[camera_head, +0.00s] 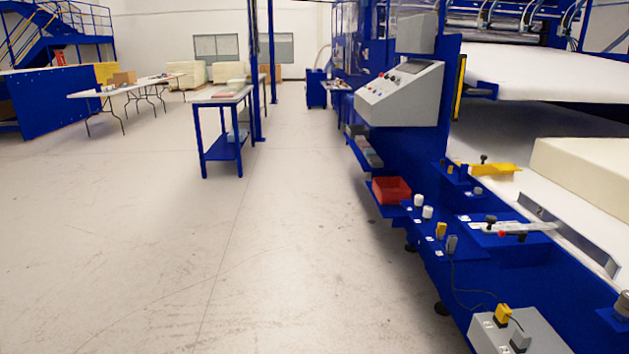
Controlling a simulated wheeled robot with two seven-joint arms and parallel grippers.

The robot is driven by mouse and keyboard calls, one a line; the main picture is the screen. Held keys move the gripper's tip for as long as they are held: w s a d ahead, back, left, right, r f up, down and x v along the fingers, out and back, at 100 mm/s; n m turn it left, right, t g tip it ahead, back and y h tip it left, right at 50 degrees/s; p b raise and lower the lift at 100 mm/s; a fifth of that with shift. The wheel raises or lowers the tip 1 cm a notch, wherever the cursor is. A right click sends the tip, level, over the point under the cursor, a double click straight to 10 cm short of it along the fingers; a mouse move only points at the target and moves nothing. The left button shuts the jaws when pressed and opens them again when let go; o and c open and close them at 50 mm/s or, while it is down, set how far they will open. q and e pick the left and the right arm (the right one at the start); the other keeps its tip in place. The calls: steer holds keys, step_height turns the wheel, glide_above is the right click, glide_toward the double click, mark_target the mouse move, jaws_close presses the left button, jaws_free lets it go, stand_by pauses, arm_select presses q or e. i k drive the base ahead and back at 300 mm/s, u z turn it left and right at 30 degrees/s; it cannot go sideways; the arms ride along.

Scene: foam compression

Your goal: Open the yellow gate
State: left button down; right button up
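A small flat yellow piece (495,169), which looks like the yellow gate, sits on the blue machine's edge at the right. It points out to the right over the white bed, and a black knob (484,159) stands near its left end. I cannot tell from here how it is hinged or latched. Neither of my grippers is in view.
A similar grey lever (520,227) with black and red knobs lies nearer. A cream foam block (585,170) rests on the white bed. A red bin (391,190) and a grey control console (400,93) are on the machine's left side. The floor to the left is clear.

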mark_target(482, 168)
steer(key=u, duration=0.15)
steer(key=i, duration=2.3)
steer(key=z, duration=0.3)
